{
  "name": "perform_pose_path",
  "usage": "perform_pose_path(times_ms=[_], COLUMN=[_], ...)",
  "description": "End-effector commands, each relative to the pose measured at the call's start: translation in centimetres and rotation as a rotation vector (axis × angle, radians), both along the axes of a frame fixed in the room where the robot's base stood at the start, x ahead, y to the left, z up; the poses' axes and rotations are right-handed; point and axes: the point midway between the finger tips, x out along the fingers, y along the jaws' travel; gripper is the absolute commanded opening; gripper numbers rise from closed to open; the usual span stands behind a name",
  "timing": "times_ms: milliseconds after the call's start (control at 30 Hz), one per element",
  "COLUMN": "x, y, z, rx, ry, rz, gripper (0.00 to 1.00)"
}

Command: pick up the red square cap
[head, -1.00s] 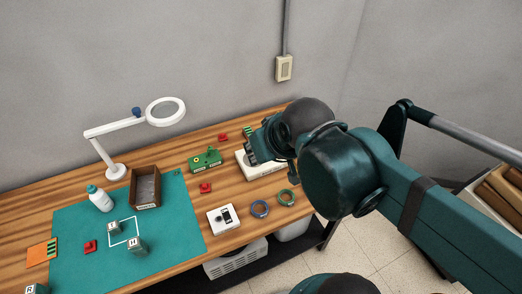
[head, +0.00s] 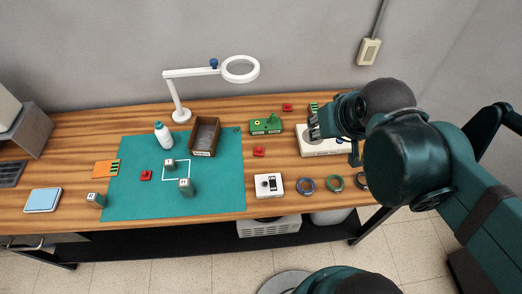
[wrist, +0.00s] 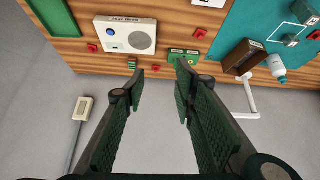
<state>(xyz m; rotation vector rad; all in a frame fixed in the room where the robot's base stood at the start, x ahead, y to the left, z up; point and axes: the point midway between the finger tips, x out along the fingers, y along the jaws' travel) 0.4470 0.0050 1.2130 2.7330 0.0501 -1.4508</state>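Several small red pieces lie on the bench; I cannot tell for sure which is the square cap. In the head view one red piece (head: 146,175) is on the green mat, one (head: 258,152) is right of the mat, and one (head: 287,107) is near the back edge. The wrist view shows red pieces beside the green block (wrist: 200,33), near the back edge (wrist: 155,68), left of the white box (wrist: 91,48) and on the mat (wrist: 314,34). My gripper (wrist: 160,82) is open and empty, above the bench's back right.
A white box (head: 313,146) lies below my gripper, with a green block (head: 265,125) beside it. A magnifier lamp (head: 178,108), a brown bin (head: 192,147) and a white bottle (head: 163,138) stand further left. Rings (head: 306,185) lie near the front edge.

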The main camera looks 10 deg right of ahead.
Motion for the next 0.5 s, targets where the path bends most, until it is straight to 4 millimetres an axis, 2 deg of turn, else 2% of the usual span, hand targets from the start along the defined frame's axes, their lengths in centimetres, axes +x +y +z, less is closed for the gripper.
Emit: perform_pose_path(times_ms=[500], x=[4.5], y=[2.3], z=[-1.7], rx=[-0.106], ry=[0.112], rz=[0.22], gripper=[0.28])
